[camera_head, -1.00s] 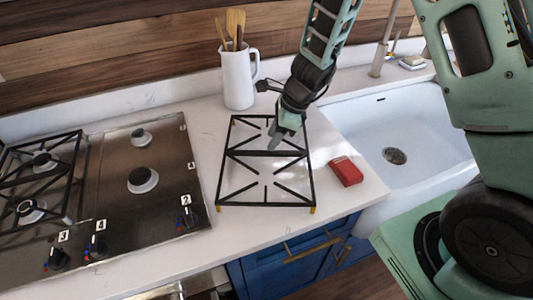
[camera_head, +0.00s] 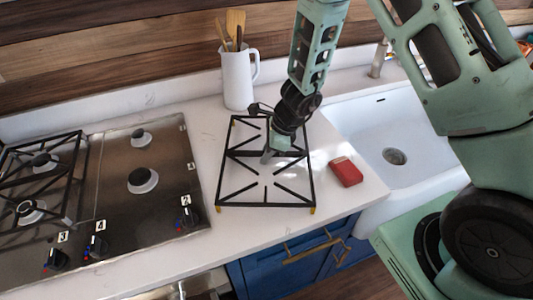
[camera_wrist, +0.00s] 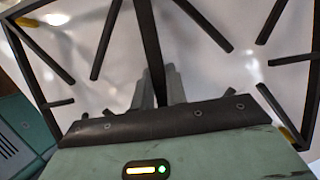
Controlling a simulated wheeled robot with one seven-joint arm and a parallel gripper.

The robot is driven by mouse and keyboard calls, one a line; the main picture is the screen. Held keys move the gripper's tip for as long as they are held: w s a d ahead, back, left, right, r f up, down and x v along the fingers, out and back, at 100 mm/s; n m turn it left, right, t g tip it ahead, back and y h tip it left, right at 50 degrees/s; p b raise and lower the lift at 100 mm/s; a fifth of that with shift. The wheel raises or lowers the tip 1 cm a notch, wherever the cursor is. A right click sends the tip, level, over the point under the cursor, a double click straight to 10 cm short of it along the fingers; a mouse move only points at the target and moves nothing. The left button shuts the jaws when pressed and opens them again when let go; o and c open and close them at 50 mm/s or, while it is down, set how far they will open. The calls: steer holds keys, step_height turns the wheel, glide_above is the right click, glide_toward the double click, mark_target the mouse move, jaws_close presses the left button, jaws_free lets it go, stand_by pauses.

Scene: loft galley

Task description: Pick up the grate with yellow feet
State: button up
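The black grate with yellow feet (camera_head: 312,178) lies flat on the white counter, right of the cooktop. Its yellow feet show at the corners. My gripper (camera_head: 267,157) points down over the grate's middle crossbar. In the wrist view the grate (camera_wrist: 145,30) fills the background, and two of its yellow feet show at the sides. The grey fingers of my gripper (camera_wrist: 160,85) are close together, with a dark bar running down to them. I cannot tell whether they are shut on that bar or just beside it. The hand hides the bar's near part.
A steel cooktop (camera_head: 115,195) with another black grate (camera_head: 68,205) is on the left. A white pitcher (camera_head: 237,82) with wooden utensils stands behind the grate. A red box (camera_head: 346,172) lies just right of it, and the white sink (camera_head: 365,120) is beyond.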

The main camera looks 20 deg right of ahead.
jaws_close()
steer(key=shift+r, duration=0.3)
step_height(320, 180, up, 10)
steer(key=shift+f+p, duration=0.25)
steer(key=shift+p, duration=0.55)
stand_by(0.5)
